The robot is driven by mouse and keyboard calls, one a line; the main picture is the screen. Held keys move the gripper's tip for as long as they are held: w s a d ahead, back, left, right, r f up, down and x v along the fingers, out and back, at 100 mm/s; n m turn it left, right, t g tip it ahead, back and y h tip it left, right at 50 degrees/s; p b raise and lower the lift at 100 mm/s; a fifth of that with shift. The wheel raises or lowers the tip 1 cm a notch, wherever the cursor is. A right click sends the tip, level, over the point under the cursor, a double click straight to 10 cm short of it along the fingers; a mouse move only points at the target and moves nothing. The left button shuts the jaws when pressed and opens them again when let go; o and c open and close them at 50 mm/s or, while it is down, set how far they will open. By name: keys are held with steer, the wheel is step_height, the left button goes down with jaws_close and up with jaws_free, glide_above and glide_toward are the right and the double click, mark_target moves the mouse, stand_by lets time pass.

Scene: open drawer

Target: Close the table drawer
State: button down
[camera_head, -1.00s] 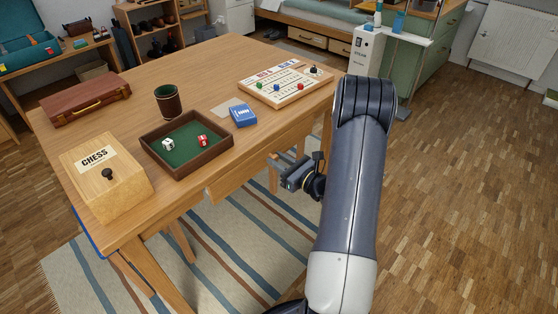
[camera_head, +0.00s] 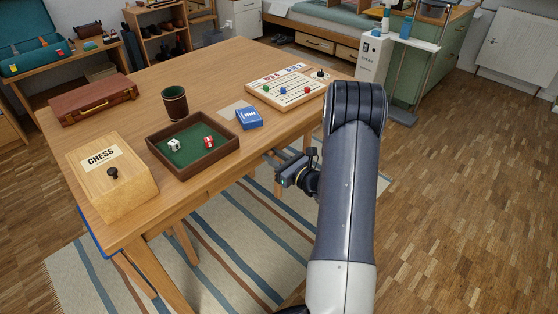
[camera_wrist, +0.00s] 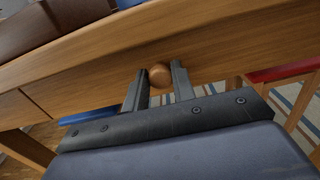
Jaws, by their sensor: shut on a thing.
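The table (camera_head: 215,62) is light wood. Its drawer front (camera_wrist: 95,82) fills the upper part of the wrist view, with a vertical seam near the left. In the head view the drawer front (camera_head: 222,183) sits close under the tabletop edge and looks about flush; any small gap is hard to tell. A round wooden knob (camera_wrist: 160,75) is on the drawer front. My gripper (camera_wrist: 158,76) is shut on the knob, one finger on each side. In the head view my gripper (camera_head: 272,156) is at the table's front side, its fingertips partly hidden.
On the table are a chess box (camera_head: 112,186), a dark tray (camera_head: 197,165) with two dice, a leather cup (camera_head: 174,103), a blue card box (camera_head: 249,117), a game board (camera_head: 285,92) and a brown case (camera_head: 92,98). A striped rug (camera_head: 225,240) lies below. The floor at right is clear.

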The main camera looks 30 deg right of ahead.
steer(key=shift+w, duration=0.15)
steer(key=c, duration=1.2)
jaws_free()
steer(key=shift+w+a, duration=0.1)
steer(key=v, duration=1)
steer(key=shift+s+p, duration=0.4)
steer(key=x, duration=1)
steer(key=shift+w+b, duration=0.15)
steer(key=shift+b, duration=0.25)
steer(key=shift+v, duration=1)
